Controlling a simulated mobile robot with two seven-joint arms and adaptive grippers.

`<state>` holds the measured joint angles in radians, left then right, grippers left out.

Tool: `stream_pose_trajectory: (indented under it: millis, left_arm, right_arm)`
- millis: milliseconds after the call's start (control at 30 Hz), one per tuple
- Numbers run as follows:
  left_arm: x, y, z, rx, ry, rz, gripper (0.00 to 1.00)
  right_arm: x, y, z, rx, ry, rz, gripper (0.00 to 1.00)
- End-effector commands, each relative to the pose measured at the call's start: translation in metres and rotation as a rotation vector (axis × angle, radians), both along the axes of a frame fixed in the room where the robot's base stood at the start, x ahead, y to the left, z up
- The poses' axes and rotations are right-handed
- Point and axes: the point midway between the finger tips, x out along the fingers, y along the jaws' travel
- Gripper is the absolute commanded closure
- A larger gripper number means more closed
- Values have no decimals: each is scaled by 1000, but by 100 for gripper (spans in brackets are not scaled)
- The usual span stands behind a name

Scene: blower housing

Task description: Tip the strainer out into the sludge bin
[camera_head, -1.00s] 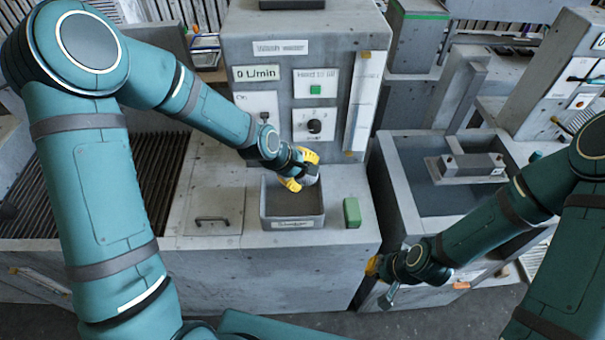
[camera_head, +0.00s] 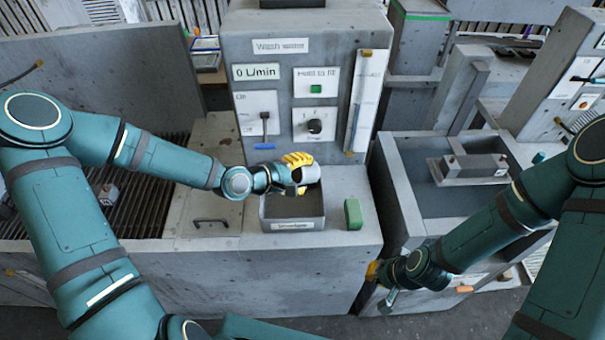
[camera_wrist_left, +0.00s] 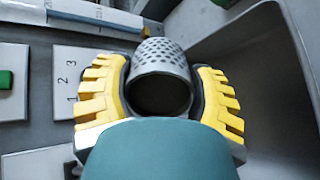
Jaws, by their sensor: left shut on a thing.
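The strainer (camera_head: 308,174) is a grey metal cup. In the left wrist view its perforated wall (camera_wrist_left: 160,55) and dark round opening show, with the opening toward the camera. My left gripper (camera_head: 299,174) has yellow fingers shut on its sides. It holds the strainer tilted over the rear of a grey open-topped bin (camera_head: 293,225) with a front label too small to read surely; this looks like the sludge bin. The bin's wall also shows in the left wrist view (camera_wrist_left: 295,50). The strainer's contents cannot be made out. My right gripper (camera_head: 374,271) is low at right, its fingers mostly hidden.
A wash water panel (camera_head: 292,75) with a blue-handled lever (camera_head: 264,146) stands behind the bin. A green block (camera_head: 352,214) is close to its right. A handled lid (camera_head: 211,222) and grating lie left; a basin (camera_head: 448,200) is right.

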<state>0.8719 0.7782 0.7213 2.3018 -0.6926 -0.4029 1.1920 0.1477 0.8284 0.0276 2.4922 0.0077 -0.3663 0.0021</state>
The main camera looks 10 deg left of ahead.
Motion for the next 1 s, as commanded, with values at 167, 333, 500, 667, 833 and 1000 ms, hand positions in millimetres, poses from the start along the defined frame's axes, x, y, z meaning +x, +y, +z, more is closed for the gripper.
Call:
stream_pose_trajectory:
  millis: [167, 333, 500, 667, 833, 1000]
  left_arm:
    - [-2, 4, 3, -107, -102, 8, 82]
    - [-3, 4, 5, -161, -163, 4, 82]
    - [-4, 4, 7, -198, -203, 2, 82]
    - [-4, 5, 8, -220, -228, 2, 82]
    - [-5, 5, 10, -233, -242, 2, 82]
    - [-5, 5, 10, -234, -245, 1, 82]
  right_arm:
    - [0, 0, -5, 0, 0, 0, 100]
    - [0, 1, -13, -2, 0, 0, 100]
    - [0, 1, -20, -3, 1, 0, 100]
    - [1, 1, -25, -4, 1, -1, 100]
    - [1, 1, -27, -5, 1, -1, 100]
    - [1, 1, -27, -5, 1, -1, 100]
